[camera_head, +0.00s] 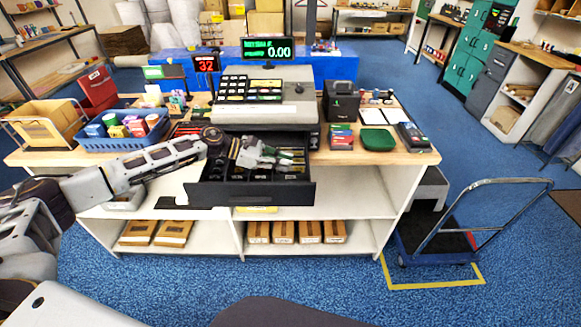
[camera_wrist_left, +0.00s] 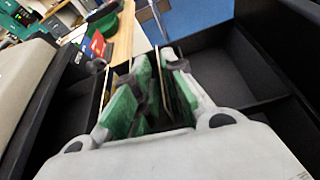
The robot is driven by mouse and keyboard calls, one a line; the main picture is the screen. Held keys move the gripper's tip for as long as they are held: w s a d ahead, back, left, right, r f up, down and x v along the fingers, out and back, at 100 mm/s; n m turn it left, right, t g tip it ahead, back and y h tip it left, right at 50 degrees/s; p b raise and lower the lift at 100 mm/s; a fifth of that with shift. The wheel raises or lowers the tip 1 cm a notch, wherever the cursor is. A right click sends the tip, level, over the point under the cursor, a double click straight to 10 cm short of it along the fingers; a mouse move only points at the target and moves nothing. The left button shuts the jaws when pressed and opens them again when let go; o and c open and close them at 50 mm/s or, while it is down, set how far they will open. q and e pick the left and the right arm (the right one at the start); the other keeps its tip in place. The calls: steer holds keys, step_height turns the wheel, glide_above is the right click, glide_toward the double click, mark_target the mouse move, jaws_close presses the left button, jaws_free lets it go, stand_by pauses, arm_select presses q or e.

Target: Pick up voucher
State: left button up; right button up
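The cash drawer (camera_head: 250,194) is pulled open below the register. My left gripper (camera_head: 284,161) reaches down into it, over the right part of its dark compartments. In the left wrist view the gripper (camera_wrist_left: 162,72) has its two green-padded fingers apart, a narrow gap between them. Thin tan card or paper edges (camera_wrist_left: 176,92) stand upright by the fingers in a drawer slot. I cannot tell whether one is the voucher, or whether the fingers touch it. The voucher is not clearly identifiable in either view. My right gripper is out of view.
The register (camera_head: 268,97) stands behind the drawer. A blue basket (camera_head: 115,143) of small boxes is at left on the counter. A black card box (camera_head: 341,101), a green tray (camera_head: 378,139) and a card terminal (camera_head: 412,137) are at right. Drawer walls (camera_wrist_left: 235,110) closely flank my gripper.

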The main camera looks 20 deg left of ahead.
arm_select(q)
steer(key=shift+w+d+f, duration=0.15)
steer(key=shift+d+f, duration=0.05)
steer(key=shift+d, duration=0.4)
steer(key=shift+f, duration=0.1)
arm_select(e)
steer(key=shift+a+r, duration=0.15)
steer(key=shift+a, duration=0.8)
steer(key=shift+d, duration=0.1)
arm_select(q)
jaws_close()
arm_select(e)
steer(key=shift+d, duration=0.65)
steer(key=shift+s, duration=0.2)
